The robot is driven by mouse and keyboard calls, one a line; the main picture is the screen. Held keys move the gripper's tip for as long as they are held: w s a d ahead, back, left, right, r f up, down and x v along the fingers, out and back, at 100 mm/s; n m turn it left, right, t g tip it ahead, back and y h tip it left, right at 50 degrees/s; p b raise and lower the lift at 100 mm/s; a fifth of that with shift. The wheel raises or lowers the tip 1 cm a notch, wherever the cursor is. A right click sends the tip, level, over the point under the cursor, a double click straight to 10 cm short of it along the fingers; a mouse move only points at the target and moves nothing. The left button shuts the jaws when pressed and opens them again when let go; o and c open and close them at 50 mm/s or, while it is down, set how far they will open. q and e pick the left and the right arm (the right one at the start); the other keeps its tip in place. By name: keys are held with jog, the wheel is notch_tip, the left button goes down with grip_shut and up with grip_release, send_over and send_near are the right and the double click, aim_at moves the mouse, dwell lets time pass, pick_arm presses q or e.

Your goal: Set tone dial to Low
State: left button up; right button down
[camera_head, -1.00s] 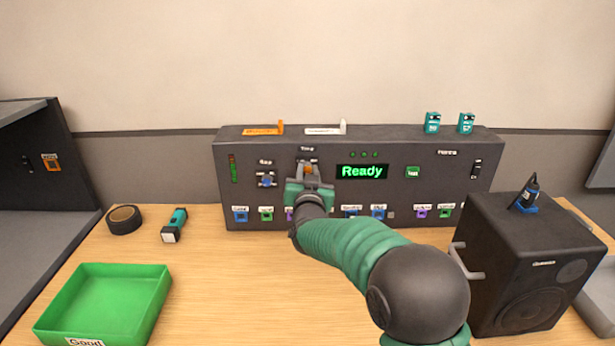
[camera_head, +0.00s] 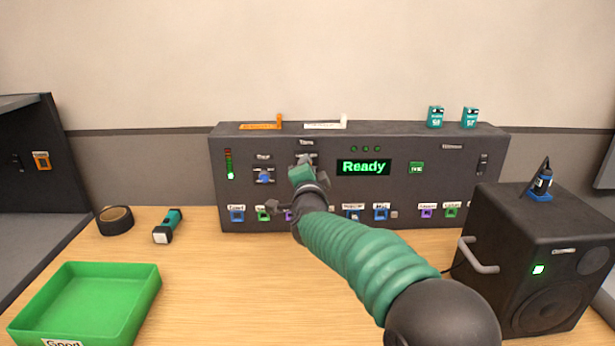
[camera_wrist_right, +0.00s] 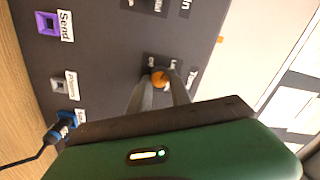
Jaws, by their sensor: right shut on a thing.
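The dark grey console (camera_head: 440,150) stands at the back of the table, with a lit green "Ready" display (camera_head: 362,167). The orange tone dial (camera_wrist_right: 160,77) is on its front panel, with small labels around it that I cannot read surely. My right gripper (camera_wrist_right: 160,84) is shut on the dial, one finger on each side, and it also shows in the head view (camera_head: 305,162), where it hides the dial. Which mark the dial points to is not clear. My left gripper is not in view.
A black speaker (camera_head: 500,235) with a handle stands at the right, near my right arm. A green tray (camera_head: 140,310), a roll of tape (camera_head: 115,220) and a flashlight (camera_head: 168,226) are at the left. Orange and white pieces (camera_head: 325,125) lie on the console top. The table's middle front is clear.

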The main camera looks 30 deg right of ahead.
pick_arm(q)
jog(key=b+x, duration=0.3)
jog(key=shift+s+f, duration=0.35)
pick_arm(e)
jog(key=m, duration=0.4)
jog(key=shift+f+m, duration=0.2)
jog(key=shift+m, duration=0.1)
jog(key=c, duration=1.2)
grip_release()
jog(key=shift+w, duration=0.1)
pick_arm(q)
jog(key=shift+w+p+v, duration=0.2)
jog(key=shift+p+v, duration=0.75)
jog(key=shift+p, duration=0.1)
pick_arm(e)
jog(key=v, duration=1.7)
jog(key=shift+d, duration=0.2)
